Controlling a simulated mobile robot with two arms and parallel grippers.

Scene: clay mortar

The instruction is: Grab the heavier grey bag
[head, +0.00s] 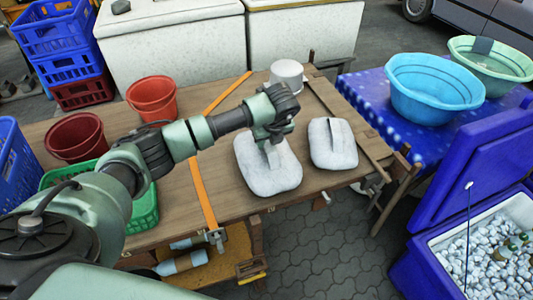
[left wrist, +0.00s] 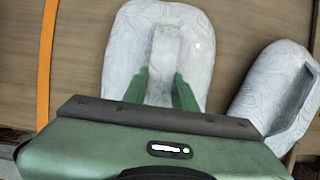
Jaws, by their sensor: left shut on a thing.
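Two pale grey bags, each with a raised ridge along its top, are on the wooden table (head: 185,217). The larger grey bag (head: 268,181) is at the left of the pair, and the smaller grey bag (head: 325,158) is to its right. My left gripper (head: 273,150) comes down from above onto the larger bag. In the left wrist view its green fingers (left wrist: 160,88) stand on either side of the ridge of the larger bag (left wrist: 197,45), shut on it. The smaller bag (left wrist: 262,88) is apart at the right there. I cannot tell whether the larger bag is lifted. My right gripper is not in view.
A white pot (head: 287,74) stands behind the bags. An orange strap (head: 201,185) crosses the table. Red buckets (head: 152,100) and a green basket (head: 146,212) are at the left. A blue basin (head: 434,88) and an open blue cooler (head: 440,175) are at the right.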

